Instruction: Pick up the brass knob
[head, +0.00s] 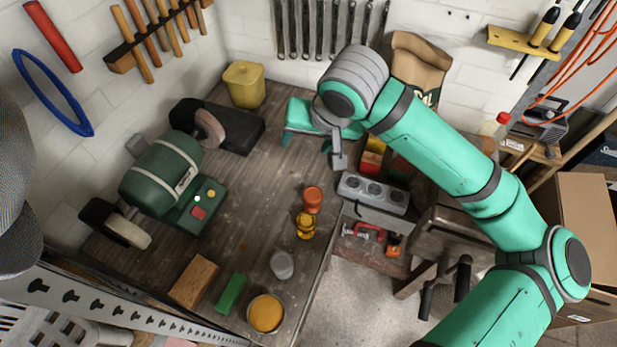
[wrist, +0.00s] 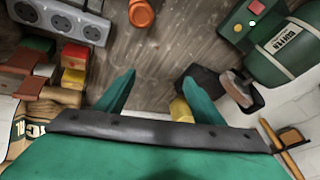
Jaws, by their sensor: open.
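The brass knob (head: 306,226) is a small, golden, rounded piece standing on the wooden workbench (head: 255,210), just in front of an orange cylinder (head: 313,199) in the head view. I cannot make out the knob in the wrist view, where the orange cylinder (wrist: 141,13) shows at the top edge. My gripper (head: 306,143) is over the back of the bench, well behind the knob and apart from it. In the wrist view my gripper (wrist: 159,77) has its two green fingers spread, with nothing between them.
A green bench grinder (head: 160,170) stands left and a yellow bin (head: 244,84) at the back. A grey socket block (head: 373,194) sits to the right. A grey cylinder (head: 282,265), green block (head: 231,293), wooden block (head: 194,281) and orange-filled tin (head: 265,313) stand in front.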

